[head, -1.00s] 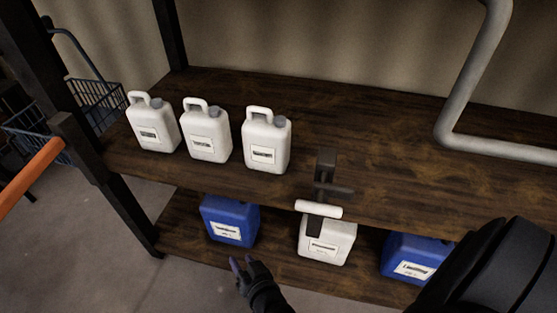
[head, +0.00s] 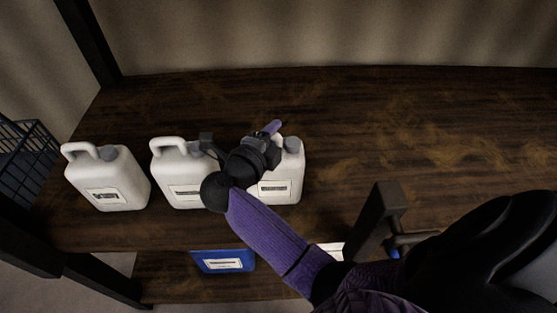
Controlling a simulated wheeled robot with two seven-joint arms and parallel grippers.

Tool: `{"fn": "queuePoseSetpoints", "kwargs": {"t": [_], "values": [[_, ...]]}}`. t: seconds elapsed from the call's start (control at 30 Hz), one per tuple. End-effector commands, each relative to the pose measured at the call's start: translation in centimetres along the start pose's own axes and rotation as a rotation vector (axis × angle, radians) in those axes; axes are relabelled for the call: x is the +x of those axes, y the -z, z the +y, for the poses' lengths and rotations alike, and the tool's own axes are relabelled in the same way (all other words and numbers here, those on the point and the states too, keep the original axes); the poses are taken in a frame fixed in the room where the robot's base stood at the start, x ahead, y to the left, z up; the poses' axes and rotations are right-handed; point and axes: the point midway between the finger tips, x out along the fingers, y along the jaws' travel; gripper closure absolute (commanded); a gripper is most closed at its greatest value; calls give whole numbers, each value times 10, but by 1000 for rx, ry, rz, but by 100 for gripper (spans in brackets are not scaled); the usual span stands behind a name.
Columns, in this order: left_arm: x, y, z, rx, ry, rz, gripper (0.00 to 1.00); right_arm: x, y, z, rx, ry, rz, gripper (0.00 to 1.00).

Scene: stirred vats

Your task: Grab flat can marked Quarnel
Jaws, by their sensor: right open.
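Three white flat cans with grey caps stand upright in a row on the upper shelf: the left can (head: 108,180), the middle can (head: 178,182) and the right can (head: 290,175). Each has a front label too small to read, so I cannot tell which is marked Quarnel. My right gripper (head: 264,136) is open, over the top of the right can, hiding its handle and left side. I cannot tell whether it touches the can. My left gripper is not in view.
A blue can (head: 222,262) stands on the lower shelf. A dark bracket (head: 375,222) rises at the front edge, right of my forearm, with a white piece (head: 330,250) beside it. The upper shelf (head: 430,130) is clear on the right. A wire basket (head: 25,160) is at left.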

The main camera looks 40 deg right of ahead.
Motion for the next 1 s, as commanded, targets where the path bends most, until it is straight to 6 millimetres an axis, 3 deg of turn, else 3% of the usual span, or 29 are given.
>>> {"fn": "queuePoseSetpoints", "kwargs": {"t": [0.1, 0.13, 0.3, 0.33, 1.0], "values": [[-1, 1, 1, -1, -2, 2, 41, -1, 0, -1, 0, 0, -1, 56], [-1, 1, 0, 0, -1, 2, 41, -1, 0, -1, 0, 0, -1, 61], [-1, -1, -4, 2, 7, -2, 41, -1, 0, -1, 0, 0, -1, 97], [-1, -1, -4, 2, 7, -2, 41, -1, 0, -1, 0, -1, -1, 100], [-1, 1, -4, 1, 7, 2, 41, 0, 0, 1, -3, -3, 0, 100]]}}
